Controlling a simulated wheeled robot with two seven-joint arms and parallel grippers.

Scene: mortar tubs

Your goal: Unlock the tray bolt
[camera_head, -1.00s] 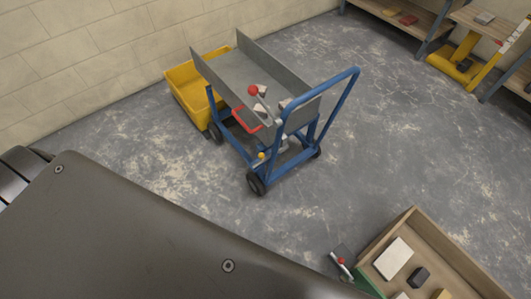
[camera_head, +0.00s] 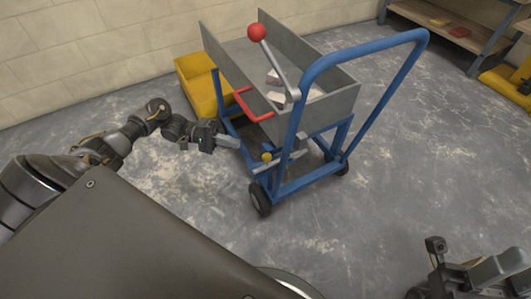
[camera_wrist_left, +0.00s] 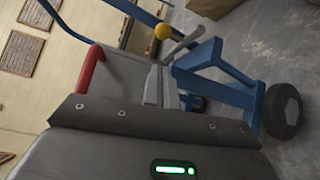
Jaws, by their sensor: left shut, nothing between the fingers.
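The tray bolt is a grey bar with a yellow knob (camera_head: 267,157), low on the near side of the blue cart (camera_head: 290,185). In the left wrist view the yellow knob (camera_wrist_left: 163,31) sits just past my fingertips, beside the bar (camera_wrist_left: 187,41). My left gripper (camera_head: 238,143) is shut and empty, just left of the knob; a small gap seems to remain. Its closed fingers (camera_wrist_left: 160,88) also show in the wrist view. The grey tray (camera_head: 225,72) rests level on the cart. My right gripper (camera_head: 500,268) is at the bottom right, partly cut off, far from the bolt.
A red handle (camera_head: 243,104) juts from the tray's side above my left gripper. A lever with a red ball (camera_head: 257,33) stands at the tray's end. Pale lumps (camera_head: 278,96) lie in the tray. A yellow tub (camera_head: 197,90) stands behind. The floor right of the cart is clear.

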